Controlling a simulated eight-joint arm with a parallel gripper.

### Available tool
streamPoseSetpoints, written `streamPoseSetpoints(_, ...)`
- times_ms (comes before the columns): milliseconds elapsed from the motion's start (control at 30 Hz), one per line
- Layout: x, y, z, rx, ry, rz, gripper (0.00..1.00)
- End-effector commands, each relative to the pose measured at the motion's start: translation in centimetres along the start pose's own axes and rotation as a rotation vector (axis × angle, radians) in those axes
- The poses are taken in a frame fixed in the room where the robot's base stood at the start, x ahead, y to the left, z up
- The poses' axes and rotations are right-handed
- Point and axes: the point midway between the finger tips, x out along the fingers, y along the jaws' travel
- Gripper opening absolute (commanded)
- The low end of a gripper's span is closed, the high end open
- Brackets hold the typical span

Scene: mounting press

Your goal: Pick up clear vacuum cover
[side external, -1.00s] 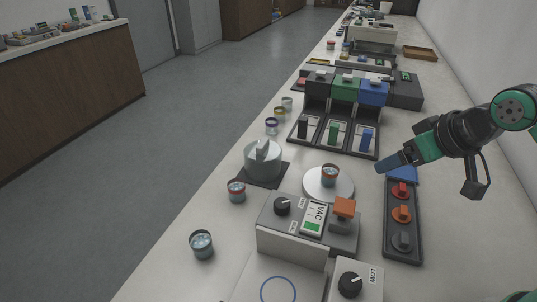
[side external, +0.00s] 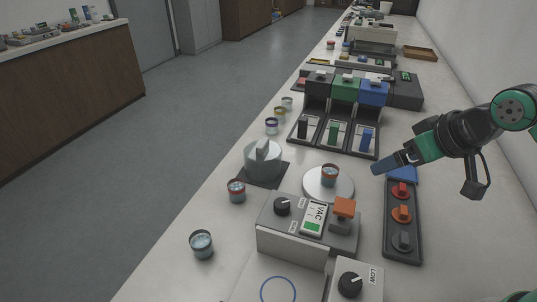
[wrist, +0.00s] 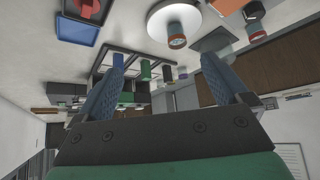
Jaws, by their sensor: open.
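The clear vacuum cover (side external: 262,163) is a see-through, pale cylinder with a grey grip on top. It stands upright on a dark square mat (side external: 285,174), left of the round white plate. In the wrist view the dark mat (wrist: 208,41) shows near the top right; the cover near it is faint. My gripper (side external: 378,167) is right of the cover and well apart from it, above the bench near the blue tray. In the wrist view my gripper (wrist: 162,65) has its two blue fingers spread with nothing held between them.
A small jar (side external: 329,174) stands on the round white plate (side external: 316,192), between my gripper and the cover. A vacuum unit (side external: 291,242) stands in front. The coloured dispenser rack (side external: 345,95) is behind. Several jars line the left bench edge. A knob strip (side external: 389,238) is below my gripper.

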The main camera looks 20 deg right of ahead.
Motion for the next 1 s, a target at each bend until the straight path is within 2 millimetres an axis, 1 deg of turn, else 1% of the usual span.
streamPoseSetpoints(67, 0.0, 0.0, -0.1, -0.002, -0.001, -0.001, 0.95)
streamPoseSetpoints(167, -0.1, -0.3, -1.0, -0.024, -0.011, -0.011, 0.95)
streamPoseSetpoints(267, -0.1, -0.9, -3.0, -0.075, -0.033, -0.035, 0.95)
streamPoseSetpoints(333, 0.2, -1.6, -5.0, -0.127, -0.055, -0.060, 0.95)
streamPoseSetpoints(400, 0.8, -2.5, -7.0, -0.187, -0.078, -0.089, 0.95)
streamPoseSetpoints(467, 1.5, -3.2, -8.6, -0.237, -0.098, -0.116, 0.95)
streamPoseSetpoints(500, 2.1, -3.8, -9.7, -0.272, -0.110, -0.134, 0.95)
streamPoseSetpoints(600, 4.0, -5.2, -12.0, -0.359, -0.139, -0.181, 0.95)
streamPoseSetpoints(733, 7.0, -7.3, -14.3, -0.472, -0.170, -0.246, 0.95)
streamPoseSetpoints(833, 9.5, -8.8, -15.3, -0.552, -0.189, -0.294, 0.95)
streamPoseSetpoints(900, 11.0, -9.8, -15.7, -0.598, -0.200, -0.325, 0.95)
streamPoseSetpoints(1000, 12.7, -10.7, -15.9, -0.649, -0.210, -0.356, 0.95)
